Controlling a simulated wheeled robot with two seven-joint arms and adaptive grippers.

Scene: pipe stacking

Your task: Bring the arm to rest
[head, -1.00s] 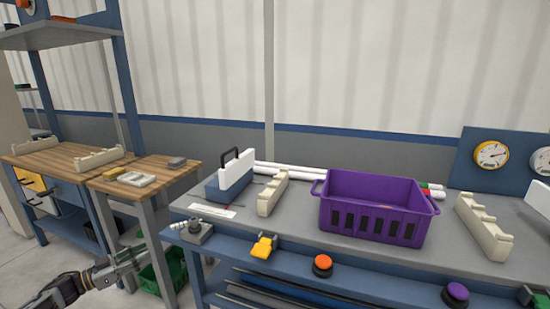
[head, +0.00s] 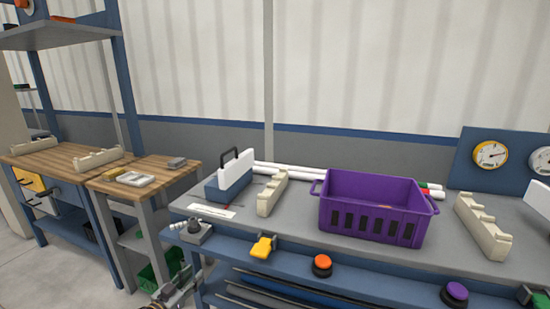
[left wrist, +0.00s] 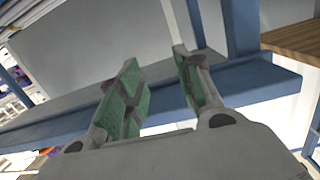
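My left gripper (head: 178,287) is low in the head view, in front of the left end of the grey workbench (head: 335,222). In the left wrist view its two green-padded fingers (left wrist: 157,62) stand apart with nothing between them. Blue shelf or bench framework lies beyond them. White pipes (head: 290,168) lie along the back of the workbench, partly hidden behind the purple crate (head: 372,222). Cream notched racks (head: 272,195) (head: 483,228) stand on either side of the crate. My right gripper is not in view.
A blue-grey toolbox (head: 228,186) stands left of the near rack. A yellow block (head: 262,247), an orange button (head: 322,262) and a purple button (head: 454,293) line the front ledge. A wooden table (head: 150,168) stands left. A green bin (head: 150,275) is below, close to my gripper.

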